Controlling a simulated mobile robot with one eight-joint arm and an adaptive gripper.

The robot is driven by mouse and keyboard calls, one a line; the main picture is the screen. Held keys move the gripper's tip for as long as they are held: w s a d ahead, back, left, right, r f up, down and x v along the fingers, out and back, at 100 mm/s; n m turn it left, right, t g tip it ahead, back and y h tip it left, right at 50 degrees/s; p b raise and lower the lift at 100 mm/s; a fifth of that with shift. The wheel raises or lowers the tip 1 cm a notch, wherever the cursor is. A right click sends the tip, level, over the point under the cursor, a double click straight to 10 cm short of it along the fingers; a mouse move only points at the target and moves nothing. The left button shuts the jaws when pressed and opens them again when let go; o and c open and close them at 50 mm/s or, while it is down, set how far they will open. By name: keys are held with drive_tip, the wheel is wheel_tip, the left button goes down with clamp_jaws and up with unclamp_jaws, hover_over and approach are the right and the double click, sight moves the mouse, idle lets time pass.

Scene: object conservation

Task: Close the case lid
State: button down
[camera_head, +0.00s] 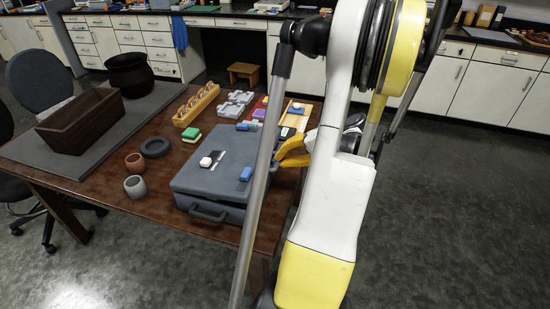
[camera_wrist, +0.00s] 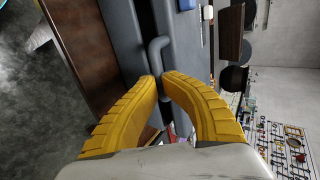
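The grey-blue case (camera_head: 218,178) lies on the wooden table, with its carry handle (camera_head: 208,213) on the side facing me. Its top looks flat and level; I cannot tell whether the lid is fully down. My gripper (camera_head: 280,157) has yellow fingers and is to the right of the case in the head view. In the wrist view my gripper (camera_wrist: 162,76) has its fingertips almost together, with nothing seen held. The case handle (camera_wrist: 155,52) shows beyond the tips; the fingers hide part of the case.
A brown wooden box (camera_head: 80,122), a dark pot (camera_head: 130,75), small cups (camera_head: 135,187) and a dark ring (camera_head: 156,147) stand left of the case. Open floor is to the right.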

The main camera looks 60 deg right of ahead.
drive_tip(key=shift+s+f+b, duration=0.15)
drive_tip(key=shift+f+b, duration=0.8)
drive_tip(key=shift+f, duration=1.5)
drive_tip(key=c, duration=2.2)
unclamp_jaws()
drive_tip(key=o, duration=0.8)
drive_tip(key=shift+r, duration=0.1)
drive_tip(key=v, duration=1.2)
